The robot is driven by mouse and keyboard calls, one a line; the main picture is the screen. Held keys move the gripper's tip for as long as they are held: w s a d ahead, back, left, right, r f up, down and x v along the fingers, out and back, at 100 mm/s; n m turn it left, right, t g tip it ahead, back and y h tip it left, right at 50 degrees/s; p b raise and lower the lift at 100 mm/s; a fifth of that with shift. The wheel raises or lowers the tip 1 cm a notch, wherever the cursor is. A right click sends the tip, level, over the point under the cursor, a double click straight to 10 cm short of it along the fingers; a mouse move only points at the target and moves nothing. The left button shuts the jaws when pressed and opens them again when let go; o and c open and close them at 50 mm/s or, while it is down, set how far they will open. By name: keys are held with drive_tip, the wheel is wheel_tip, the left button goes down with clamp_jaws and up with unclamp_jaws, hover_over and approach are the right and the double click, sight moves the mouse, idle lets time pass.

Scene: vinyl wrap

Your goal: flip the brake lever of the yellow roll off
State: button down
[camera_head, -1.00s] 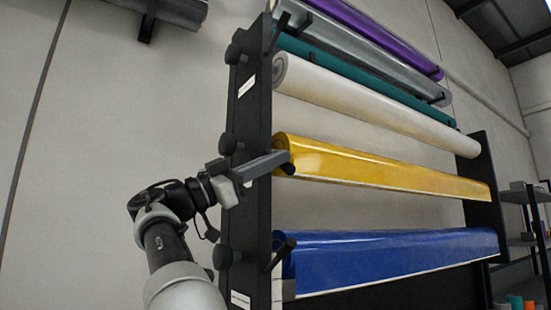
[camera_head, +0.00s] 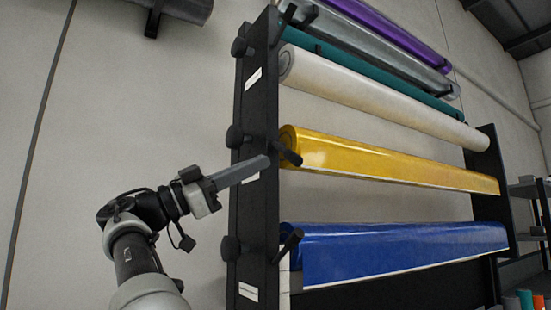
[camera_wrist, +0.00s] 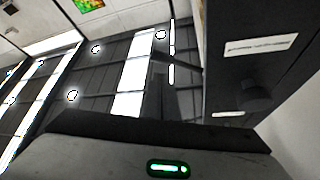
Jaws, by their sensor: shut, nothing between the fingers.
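The yellow roll (camera_head: 390,160) lies across the rack, between the white roll above and the blue roll below. Its brake lever (camera_head: 290,153) is a short black bar at the roll's left end, pointing down and to the right. A black knob (camera_head: 236,137) sits on the post's left side at the same height. My gripper (camera_head: 267,161) is shut and empty. Its fingertips are in front of the black post, just left of the lever and appearing apart from it. In the wrist view the fingers (camera_wrist: 160,130) show as a dark bar; the lever is not visible there.
The black rack post (camera_head: 255,215) stands close to my gripper. The blue roll (camera_head: 400,250) has its own lever (camera_head: 290,244) below. The white roll (camera_head: 380,95) is above. Bare wall lies left of the post. A black knob (camera_wrist: 257,95) protrudes in the wrist view.

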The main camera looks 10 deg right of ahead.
drive_tip(key=v, duration=1)
drive_tip(key=shift+s+a+p, duration=0.2)
drive_tip(key=shift+a+p, duration=0.1)
drive_tip(key=shift+p, duration=0.05)
